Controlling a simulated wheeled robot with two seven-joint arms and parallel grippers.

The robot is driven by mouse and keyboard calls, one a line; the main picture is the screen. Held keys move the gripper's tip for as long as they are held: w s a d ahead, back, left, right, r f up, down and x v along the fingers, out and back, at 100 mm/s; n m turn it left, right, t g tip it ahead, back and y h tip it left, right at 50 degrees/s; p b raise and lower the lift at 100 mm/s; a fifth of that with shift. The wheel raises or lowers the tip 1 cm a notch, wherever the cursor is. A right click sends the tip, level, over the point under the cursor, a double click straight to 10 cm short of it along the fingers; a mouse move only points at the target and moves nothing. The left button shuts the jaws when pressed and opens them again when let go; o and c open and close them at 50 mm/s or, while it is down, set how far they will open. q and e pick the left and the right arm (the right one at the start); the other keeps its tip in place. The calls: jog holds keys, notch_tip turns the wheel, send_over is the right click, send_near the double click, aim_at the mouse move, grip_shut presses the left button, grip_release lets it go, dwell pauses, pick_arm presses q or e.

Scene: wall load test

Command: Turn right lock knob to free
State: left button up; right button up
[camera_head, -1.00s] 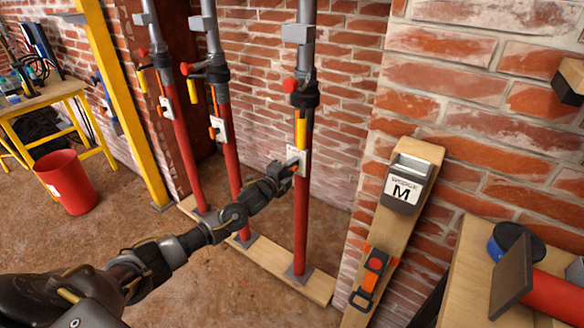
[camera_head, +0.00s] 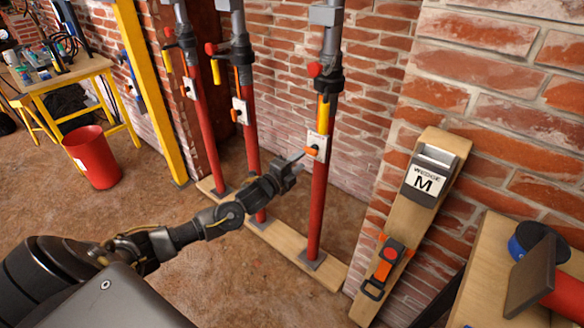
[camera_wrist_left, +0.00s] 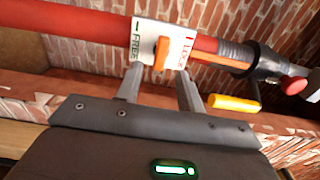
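The right prop (camera_head: 318,205) is a red post with a white plate (camera_head: 318,140) bearing an orange lock knob (camera_head: 312,152). In the left wrist view, the plate reads FREE on the left and LOCK on the right. The orange knob (camera_wrist_left: 161,53) stands between these words, its long side across the post. My left gripper (camera_head: 298,160) is just left of and below the knob, apart from it. In the wrist view its two fingers (camera_wrist_left: 160,88) are spread with nothing between them. My right gripper is not in view.
Two similar red props, the middle (camera_head: 250,150) and left (camera_head: 202,130), stand left on a wooden sill (camera_head: 290,254). A leaning board (camera_head: 405,225) holds a wedge box (camera_head: 425,180) and an orange-black strap buckle (camera_head: 388,252). A red bucket (camera_head: 91,160) is far left.

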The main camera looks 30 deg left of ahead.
pick_arm(q)
jog(key=s, duration=0.3)
jog(key=shift+s+a, duration=0.2)
jog(key=shift+s, duration=0.05)
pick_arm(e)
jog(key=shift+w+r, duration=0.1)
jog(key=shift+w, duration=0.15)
